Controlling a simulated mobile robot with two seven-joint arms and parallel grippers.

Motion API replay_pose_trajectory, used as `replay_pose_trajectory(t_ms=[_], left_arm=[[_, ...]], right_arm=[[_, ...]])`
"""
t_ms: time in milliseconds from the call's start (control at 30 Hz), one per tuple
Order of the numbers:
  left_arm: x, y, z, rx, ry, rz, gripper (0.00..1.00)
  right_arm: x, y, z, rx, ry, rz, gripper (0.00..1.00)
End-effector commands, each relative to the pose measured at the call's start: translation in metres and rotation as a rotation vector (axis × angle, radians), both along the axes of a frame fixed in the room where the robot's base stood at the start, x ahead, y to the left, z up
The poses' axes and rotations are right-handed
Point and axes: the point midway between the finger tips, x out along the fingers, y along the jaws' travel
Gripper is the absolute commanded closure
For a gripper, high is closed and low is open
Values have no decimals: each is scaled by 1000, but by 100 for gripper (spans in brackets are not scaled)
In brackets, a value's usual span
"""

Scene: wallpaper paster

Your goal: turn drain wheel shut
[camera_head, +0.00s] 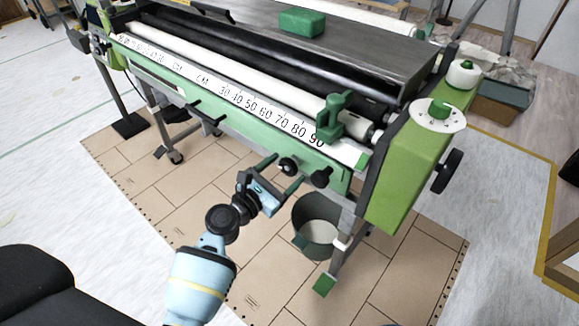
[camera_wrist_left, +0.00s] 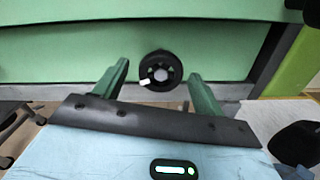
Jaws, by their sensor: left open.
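The drain wheel (camera_head: 288,166) is a small round black wheel on the green front of the pasting machine, below the scale. In the left wrist view the wheel (camera_wrist_left: 160,71) shows a pale hub and a white mark at its lower left. My left gripper (camera_head: 279,172) is open in front of it. In the left wrist view the green fingers (camera_wrist_left: 157,74) stand on either side of the wheel, with visible gaps. I cannot tell whether the tips reach its depth. My right gripper is out of view.
A second black knob (camera_head: 321,178) sits just right of the wheel. A bucket (camera_head: 317,226) stands below on brown floor covering (camera_head: 200,200). A machine leg (camera_head: 338,258) is beside it. A green side box (camera_head: 400,190) bounds the right.

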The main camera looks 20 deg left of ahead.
Motion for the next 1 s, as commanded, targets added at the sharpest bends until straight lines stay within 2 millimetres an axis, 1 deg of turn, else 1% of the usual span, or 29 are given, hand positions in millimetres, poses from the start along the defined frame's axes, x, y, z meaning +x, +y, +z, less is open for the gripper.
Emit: replay_pose_trajectory(t_ms=[33,200,533,567,867,900,1000], left_arm=[[7,-3,0,0,-1,0,30],[20,-7,-1,1,1,0,30],[23,-9,0,2,0,0,30],[23,-9,0,2,0,0,33],[23,-9,0,1,1,0,72],[23,-9,0,1,1,-1,75],[23,-9,0,4,0,-1,75]], right_arm=[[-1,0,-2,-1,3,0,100],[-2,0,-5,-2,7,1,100],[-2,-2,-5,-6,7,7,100],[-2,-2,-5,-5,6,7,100],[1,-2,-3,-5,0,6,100],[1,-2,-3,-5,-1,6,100],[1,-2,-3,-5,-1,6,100]])
